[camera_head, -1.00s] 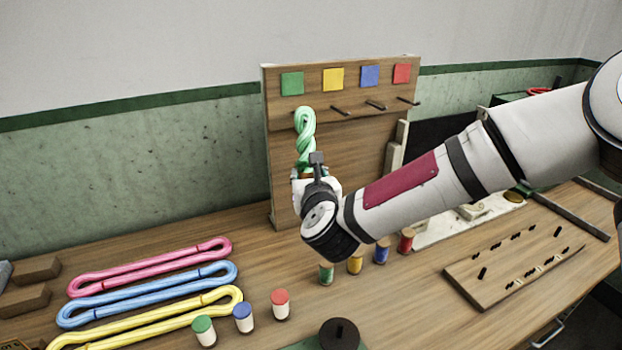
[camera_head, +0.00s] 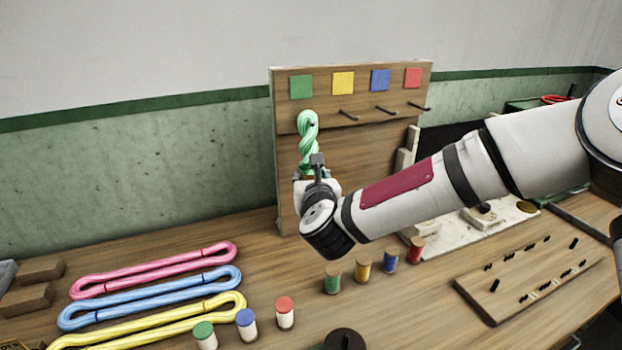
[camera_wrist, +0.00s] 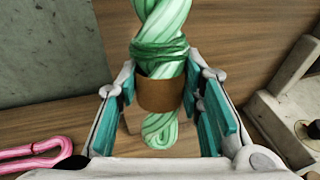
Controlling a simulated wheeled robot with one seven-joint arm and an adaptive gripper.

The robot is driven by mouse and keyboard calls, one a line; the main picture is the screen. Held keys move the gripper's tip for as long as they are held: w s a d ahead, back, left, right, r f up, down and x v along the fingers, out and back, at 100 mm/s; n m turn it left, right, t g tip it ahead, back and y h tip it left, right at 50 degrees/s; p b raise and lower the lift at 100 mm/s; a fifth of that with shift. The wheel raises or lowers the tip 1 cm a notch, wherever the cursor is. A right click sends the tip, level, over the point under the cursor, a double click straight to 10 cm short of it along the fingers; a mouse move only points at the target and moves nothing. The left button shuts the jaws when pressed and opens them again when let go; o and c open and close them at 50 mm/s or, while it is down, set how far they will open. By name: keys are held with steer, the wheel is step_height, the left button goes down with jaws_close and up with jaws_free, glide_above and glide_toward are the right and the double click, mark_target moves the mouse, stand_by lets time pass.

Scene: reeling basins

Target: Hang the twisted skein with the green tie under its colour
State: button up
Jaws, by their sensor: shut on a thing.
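The twisted green skein (camera_head: 308,135) stands upright in my gripper (camera_head: 316,178), in front of the wooden board (camera_head: 360,160). Its top loop is just below the green square (camera_head: 301,87). A dark peg end (camera_head: 312,123) shows inside the loop; I cannot tell how far the loop is over it. In the wrist view, my gripper (camera_wrist: 168,100) has its teal pads on both sides of the skein's brown band (camera_wrist: 160,94), shut on the skein. The green tie (camera_wrist: 160,50) is above the band. The skein's lower end (camera_wrist: 160,130) hangs below.
Yellow, blue and red squares (camera_head: 343,83) have bare pegs (camera_head: 387,110) below them. Pink, blue and yellow skeins (camera_head: 150,287) lie at the left. Several spools (camera_head: 333,279) and capped jars (camera_head: 246,323) stand on the table. A pegged wooden plate (camera_head: 530,280) lies at the right.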

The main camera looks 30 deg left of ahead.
stand_by(0.3)
steer(key=o, duration=1.3)
steer(key=shift+o, duration=0.2)
steer(key=shift+s, duration=0.1)
steer(key=v, duration=1.2)
steer(key=d+n+g+h, duration=0.4)
steer(key=d+n+h, duration=0.1)
steer(key=d+n, duration=1.55)
steer(key=s+d+r+n+g+h, duration=0.1)
steer(key=s+d+r+n+h, duration=0.1)
steer(key=s+d, duration=0.4)
steer(key=s+d+r+n+g+h, duration=0.1)
steer(key=s+d+r+n, duration=0.15)
steer(key=d, duration=0.55)
steer(key=s+d+n+g+h, duration=0.1)
steer(key=s+d+n, duration=0.3)
steer(key=s+d, duration=0.4)
steer(key=s+g, duration=0.1)
steer(key=s, duration=0.2)
